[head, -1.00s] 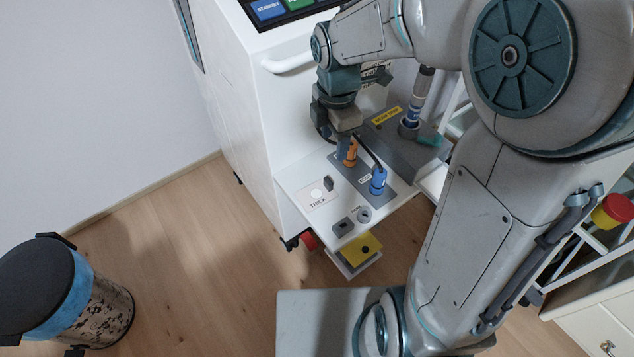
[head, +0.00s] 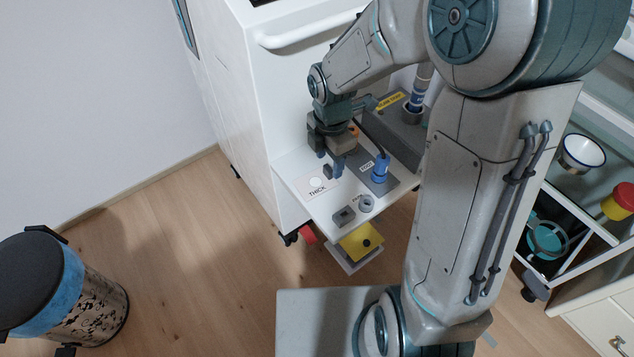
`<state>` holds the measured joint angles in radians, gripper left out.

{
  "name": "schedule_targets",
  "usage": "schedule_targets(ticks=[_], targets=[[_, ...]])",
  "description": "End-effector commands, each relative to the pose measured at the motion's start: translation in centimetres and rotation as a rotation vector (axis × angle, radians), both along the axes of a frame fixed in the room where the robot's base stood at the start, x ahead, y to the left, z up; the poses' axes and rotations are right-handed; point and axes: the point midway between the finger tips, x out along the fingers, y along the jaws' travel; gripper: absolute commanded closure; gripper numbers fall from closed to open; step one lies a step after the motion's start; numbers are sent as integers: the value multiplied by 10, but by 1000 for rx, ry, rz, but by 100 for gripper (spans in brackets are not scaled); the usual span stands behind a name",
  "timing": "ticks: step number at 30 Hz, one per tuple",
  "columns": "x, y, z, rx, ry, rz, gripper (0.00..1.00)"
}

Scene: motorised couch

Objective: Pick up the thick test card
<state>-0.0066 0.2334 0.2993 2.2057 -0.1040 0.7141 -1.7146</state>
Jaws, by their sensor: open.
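The thick test card (head: 314,188) is a pale card marked "THICK" with a round white spot. It lies flat on the white shelf (head: 322,208) at the front of the white machine. In the earlier view a small dark upright grip stood on it; now my gripper covers that place. My gripper (head: 333,170) is open and points down at the card's back right part. Its two fingers straddle the place of the dark grip or hang just above it; I cannot tell which, nor whether they touch the card.
A blue plug (head: 380,168) with a black cable stands right of my gripper, with an orange piece (head: 354,129) partly hidden behind it. A grey block (head: 344,216) and a grey ring (head: 365,203) sit in front. A yellow pad (head: 361,243) is below the shelf.

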Motion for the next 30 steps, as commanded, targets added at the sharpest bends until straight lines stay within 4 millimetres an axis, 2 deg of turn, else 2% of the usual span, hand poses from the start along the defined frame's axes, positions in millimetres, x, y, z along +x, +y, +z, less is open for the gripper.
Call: schedule_targets(ticks=[1,4,12,17,18,30], targets=[[0,-1,-14,-1,4,0,49],[-1,-1,-27,-1,4,1,49],[0,-1,-30,0,1,0,49],[0,-1,-30,0,1,0,94],[0,-1,-30,0,1,0,97],[0,-1,-23,0,0,-1,97]])
